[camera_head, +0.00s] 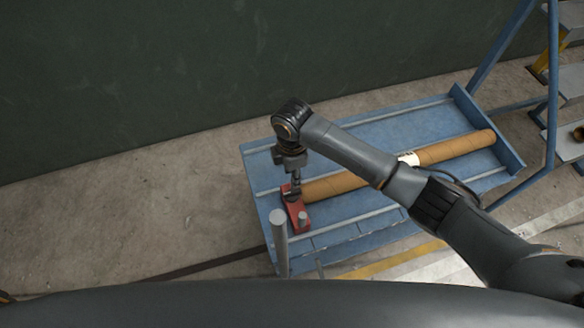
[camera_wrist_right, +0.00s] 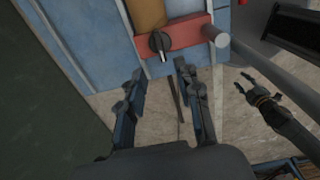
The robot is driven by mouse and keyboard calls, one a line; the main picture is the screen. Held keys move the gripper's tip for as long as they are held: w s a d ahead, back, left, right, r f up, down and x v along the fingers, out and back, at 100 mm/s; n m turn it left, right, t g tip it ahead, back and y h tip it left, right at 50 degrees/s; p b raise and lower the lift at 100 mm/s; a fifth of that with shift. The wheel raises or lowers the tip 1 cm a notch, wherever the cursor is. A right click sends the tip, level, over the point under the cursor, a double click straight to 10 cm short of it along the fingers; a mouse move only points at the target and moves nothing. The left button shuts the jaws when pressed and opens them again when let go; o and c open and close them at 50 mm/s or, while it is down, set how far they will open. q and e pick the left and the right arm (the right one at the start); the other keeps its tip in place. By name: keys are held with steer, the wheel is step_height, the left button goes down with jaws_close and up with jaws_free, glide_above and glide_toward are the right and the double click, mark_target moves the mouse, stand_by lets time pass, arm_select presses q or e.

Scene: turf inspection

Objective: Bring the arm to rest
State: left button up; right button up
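My right arm comes in from the right in the head view and bends down over the blue cart (camera_head: 365,130). My right gripper (camera_head: 294,180) points down at the red block (camera_head: 297,212) at the left end of a long brown roll (camera_head: 455,148). In the right wrist view my right gripper (camera_wrist_right: 160,70) is open, with nothing between its fingers. The red block (camera_wrist_right: 185,36) with its black knob (camera_wrist_right: 160,42) lies just beyond the fingertips. What looks like my left gripper (camera_wrist_right: 243,82) shows at the right of the wrist view with its fingers apart.
A grey post (camera_head: 280,243) stands at the cart's near left corner, and a blue frame (camera_head: 553,85) rises at its right. A dark green wall (camera_head: 130,75) runs behind. Bare concrete floor (camera_head: 130,215) lies left of the cart. Shelves (camera_head: 571,80) stand at the far right.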

step_height(320, 180, up, 2)
steer(key=shift+r, duration=0.2)
stand_by(0.4)
